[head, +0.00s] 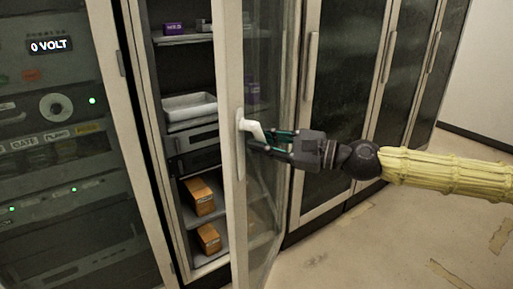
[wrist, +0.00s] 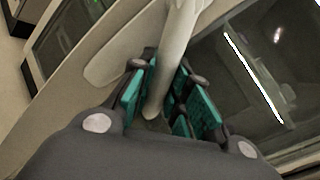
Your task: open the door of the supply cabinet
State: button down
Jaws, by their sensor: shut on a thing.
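The supply cabinet (head: 152,85) stands in the middle left of the head view with its glass door (head: 262,120) standing ajar. Shelves show through the opening. A pale handle (head: 252,129) sticks out from a long plate on the door's frame. My gripper (head: 262,139) is shut on this handle, coming from the right. In the wrist view the handle (wrist: 170,85) runs down between the green finger pads of my gripper (wrist: 168,108).
Inside are a white tray (head: 190,107), orange boxes (head: 199,196) and a purple box (head: 174,28). Other closed cabinets (head: 345,90) line the right. The floor (head: 370,245) in front is mostly clear, with tape scraps.

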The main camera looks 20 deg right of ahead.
jog(key=shift+s+d+n+g+y+b, duration=0.2)
jog(key=shift+s+d+b, duration=0.2)
jog(key=shift+d+b, duration=0.25)
jog(key=shift+s+d+n+g+y+b, duration=0.1)
jog(key=shift+s+d+g+b, duration=0.1)
jog(key=shift+s+d+b, duration=0.3)
jog(key=shift+w+d, duration=0.1)
jog(key=shift+w, duration=0.05)
grip_release()
jog(key=p+v, duration=0.5)
jog(key=v, duration=0.4)
dwell(0.7)
